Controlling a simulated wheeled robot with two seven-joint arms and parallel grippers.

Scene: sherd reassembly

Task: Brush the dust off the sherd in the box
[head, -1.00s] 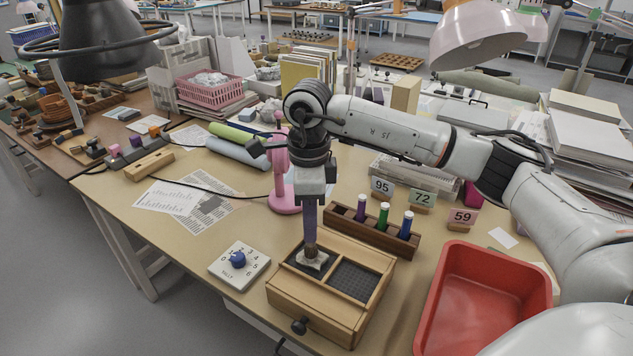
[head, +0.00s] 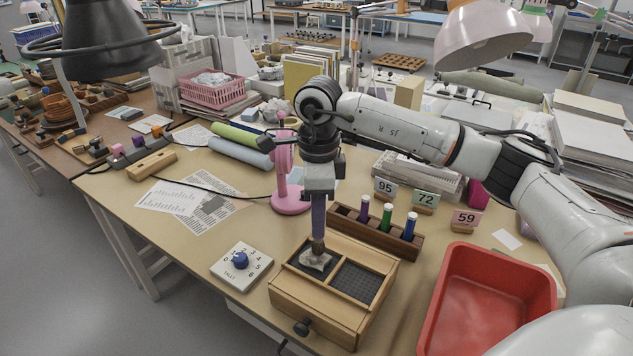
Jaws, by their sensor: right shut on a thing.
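A wooden box (head: 309,318) with two dark-lined compartments and a dark knob on its front stands near the table's front edge. A pale sherd (head: 312,262) lies in its left compartment. My right gripper (head: 319,192) is above that compartment, shut on the purple handle of a brush (head: 318,218). The brush points down, its brown bristles at the sherd's upper edge; I cannot tell if they press on it. Dust on the sherd is too small to make out. My left gripper is not in view.
A red tray (head: 436,312) stands to the right of the box. A wooden rack (head: 404,250) with purple, green and blue tubes is close behind it. A tally dial (head: 259,268) lies to the left, and a pink stand (head: 291,196) is behind.

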